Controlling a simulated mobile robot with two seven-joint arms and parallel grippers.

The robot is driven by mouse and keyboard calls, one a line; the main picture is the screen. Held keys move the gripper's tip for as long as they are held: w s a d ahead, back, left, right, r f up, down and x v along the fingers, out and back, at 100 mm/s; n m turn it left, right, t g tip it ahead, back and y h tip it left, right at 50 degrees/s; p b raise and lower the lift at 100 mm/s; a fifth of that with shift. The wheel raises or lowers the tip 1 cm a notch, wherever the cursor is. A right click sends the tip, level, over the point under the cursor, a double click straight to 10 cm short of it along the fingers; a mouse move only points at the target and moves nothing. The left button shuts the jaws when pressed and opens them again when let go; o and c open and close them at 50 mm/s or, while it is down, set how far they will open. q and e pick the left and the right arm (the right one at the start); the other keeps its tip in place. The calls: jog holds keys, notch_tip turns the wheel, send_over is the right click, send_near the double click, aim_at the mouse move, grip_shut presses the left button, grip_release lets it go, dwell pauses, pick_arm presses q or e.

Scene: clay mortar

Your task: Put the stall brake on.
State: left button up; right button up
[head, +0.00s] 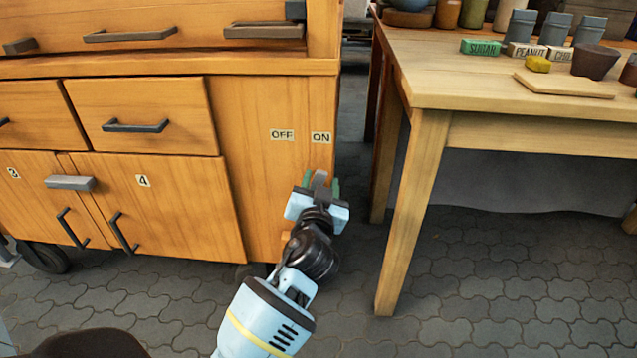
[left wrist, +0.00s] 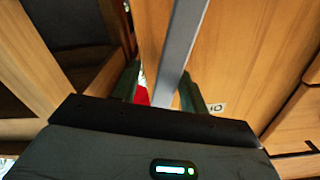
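The stall is a wooden cabinet (head: 262,180) on wheels, with an OFF label (head: 282,135) and an ON label (head: 321,138) at its right end. The brake lever is a grey bar (head: 319,179), seen below the ON label and mostly hidden by my gripper. My left gripper (head: 321,187) is at the lever, low by the cabinet's right edge. In the left wrist view the grey lever (left wrist: 183,45) runs between the two dark green fingers (left wrist: 162,90), which stand apart with some gap beside the bar. My right gripper is not in view.
A wooden table (head: 480,90) with jars, labelled blocks and a board stands to the right, its front leg (head: 412,210) near my left gripper. A narrow gap separates cabinet and table. Cabinet handles (head: 122,232) stick out on the left. Paved floor (head: 480,270) is clear below the table.

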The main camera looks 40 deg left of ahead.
pick_arm(q)
jog(key=shift+s, duration=0.15)
jog(key=p+v, duration=0.1)
jog(key=v, duration=0.6)
jog(key=shift+s+d, duration=0.2)
dwell(0.4)
